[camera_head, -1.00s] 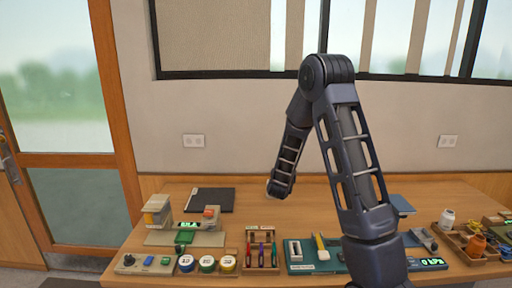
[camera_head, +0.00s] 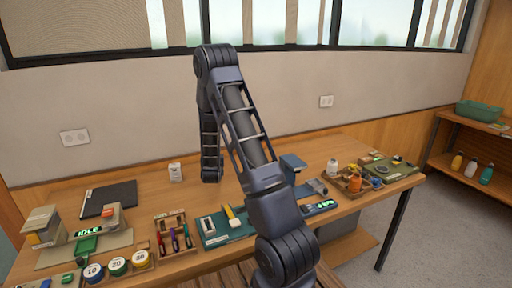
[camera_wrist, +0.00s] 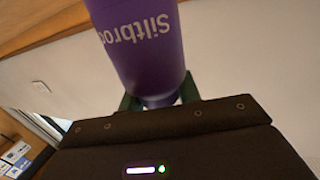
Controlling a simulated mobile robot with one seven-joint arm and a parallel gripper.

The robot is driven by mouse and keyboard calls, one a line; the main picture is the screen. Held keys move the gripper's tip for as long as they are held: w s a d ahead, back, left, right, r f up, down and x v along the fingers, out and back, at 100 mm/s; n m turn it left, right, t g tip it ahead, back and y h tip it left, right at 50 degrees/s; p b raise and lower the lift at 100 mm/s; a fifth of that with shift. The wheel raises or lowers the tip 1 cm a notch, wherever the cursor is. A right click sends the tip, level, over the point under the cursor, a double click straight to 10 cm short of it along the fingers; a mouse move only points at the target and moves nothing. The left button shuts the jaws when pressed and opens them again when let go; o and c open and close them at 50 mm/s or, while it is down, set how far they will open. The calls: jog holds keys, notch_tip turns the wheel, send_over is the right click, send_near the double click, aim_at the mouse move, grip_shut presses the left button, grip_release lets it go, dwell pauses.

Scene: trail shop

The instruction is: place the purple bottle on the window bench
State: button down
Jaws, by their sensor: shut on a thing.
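The purple bottle (camera_wrist: 142,45) fills the upper middle of the wrist view, with white lettering that reads upside down there. My gripper (camera_wrist: 160,97) is shut on it, with dark green fingers on either side of its narrower end. In the head view neither the bottle nor my gripper can be made out; only my arm links show. A wooden bench (camera_head: 140,215) stands under the window in the head view, and its top carries several things.
Bare bench top shows around the small white box (camera_head: 175,172) and the black pad (camera_head: 108,198). A tool rack (camera_head: 173,236), a green tray (camera_head: 226,226) and an orange jar (camera_head: 354,182) line the front. A shelf (camera_head: 462,178) with several bottles stands at right.

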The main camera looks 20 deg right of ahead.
jog(key=d+r+m+g+h, duration=0.2)
jog(key=d+r+m+h, duration=0.1)
jog(key=d, duration=0.6)
jog(key=d+r+m+g+h, duration=0.2)
jog(key=d+r+g+h, duration=0.1)
jog(key=d, duration=0.6)
jog(key=d+r+m+g+h, duration=0.2)
jog(key=d+r+m+h, duration=0.15)
jog(key=d, duration=0.55)
jog(key=s+d+r+m+g+h, duration=0.1)
jog(key=s+d+r+m+g, duration=0.15)
jog(key=s+d+g, duration=0.4)
jog(key=s+d+r+m+g+h, duration=0.1)
jog(key=s+d+r+m+g, duration=0.2)
jog(key=d, duration=0.7)
jog(key=s+d+r+m+g+h, duration=0.1)
jog(key=s+d+r+m+g, duration=0.2)
jog(key=s+d, duration=0.45)
notch_tip(320, 180, down, 21)
jog(key=w+d, duration=0.1)
jog(key=shift+g, duration=0.35)
jog(key=shift+w+d+y, duration=0.1)
jog(key=shift+y, duration=0.15)
jog(key=c, duration=1)
grip_release()
jog(key=shift+f, duration=0.1)
